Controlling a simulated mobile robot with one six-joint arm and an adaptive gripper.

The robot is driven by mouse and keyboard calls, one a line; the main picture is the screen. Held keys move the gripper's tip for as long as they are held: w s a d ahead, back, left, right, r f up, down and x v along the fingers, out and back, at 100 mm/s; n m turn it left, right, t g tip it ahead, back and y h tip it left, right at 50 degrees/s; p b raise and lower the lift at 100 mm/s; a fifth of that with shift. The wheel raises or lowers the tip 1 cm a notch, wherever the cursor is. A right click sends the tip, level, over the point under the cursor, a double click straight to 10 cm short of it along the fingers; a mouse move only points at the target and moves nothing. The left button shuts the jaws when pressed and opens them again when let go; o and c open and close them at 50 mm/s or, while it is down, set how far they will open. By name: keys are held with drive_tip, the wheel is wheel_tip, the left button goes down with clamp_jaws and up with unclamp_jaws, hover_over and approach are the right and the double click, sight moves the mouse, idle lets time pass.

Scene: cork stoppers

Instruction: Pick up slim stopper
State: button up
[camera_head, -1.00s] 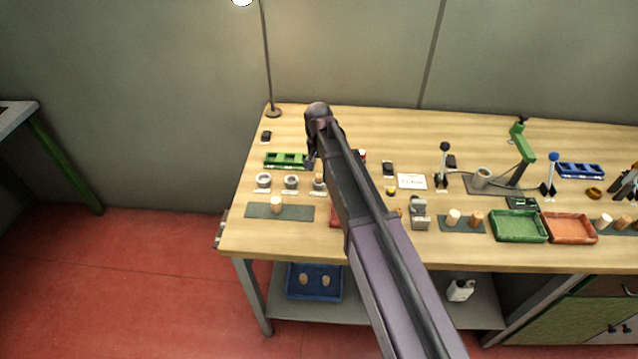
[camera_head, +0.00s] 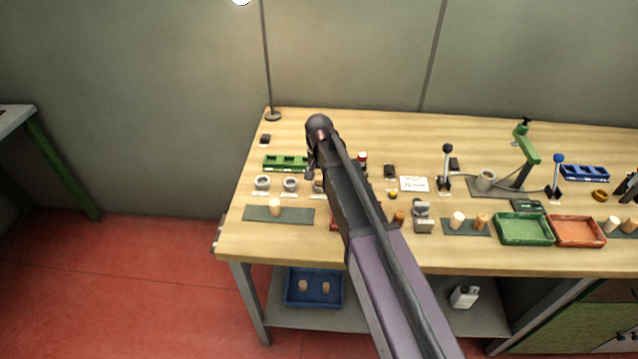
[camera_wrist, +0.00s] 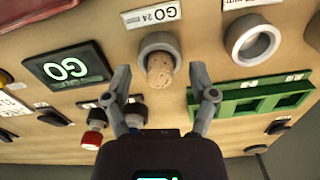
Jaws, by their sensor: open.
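In the wrist view a cork stopper (camera_wrist: 159,72) stands in a grey ring gauge (camera_wrist: 172,42) beside a label reading GO 24. My gripper (camera_wrist: 160,78) is open, with one finger on each side of the stopper and gaps visible. In the head view my gripper (camera_head: 312,170) is over the left part of the bench, and only a sliver of this stopper (camera_head: 319,184) shows past it. Another pale stopper (camera_head: 275,206) stands on the left grey mat. I cannot tell from size alone which stopper is the slim one.
A second ring gauge (camera_wrist: 252,40) and a green slotted block (camera_wrist: 262,100) are close on the right in the wrist view. A GO display (camera_wrist: 68,68) and a red-capped item (camera_wrist: 92,138) are left. Green (camera_head: 522,229) and orange (camera_head: 576,232) trays stand farther right on the bench.

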sight(319, 178)
drive_tip(key=c, duration=0.8)
drive_tip(key=shift+r, duration=0.15)
wheel_tip(319, 178, up, 3)
drive_tip(key=p, duration=0.3)
drive_tip(key=shift+r+p, duration=0.2)
drive_tip(key=shift+p, duration=0.15)
drive_tip(key=s+d, duration=0.1)
drive_tip(key=s, duration=0.4)
drive_tip(key=s+d+r+p, duration=0.1)
drive_tip(key=s+d, duration=0.1)
drive_tip(key=s, duration=0.3)
drive_tip(key=s+d, duration=0.1)
drive_tip(key=s, duration=0.4)
drive_tip(key=shift+s+d+r, duration=0.15)
drive_tip(key=shift+d, duration=0.25)
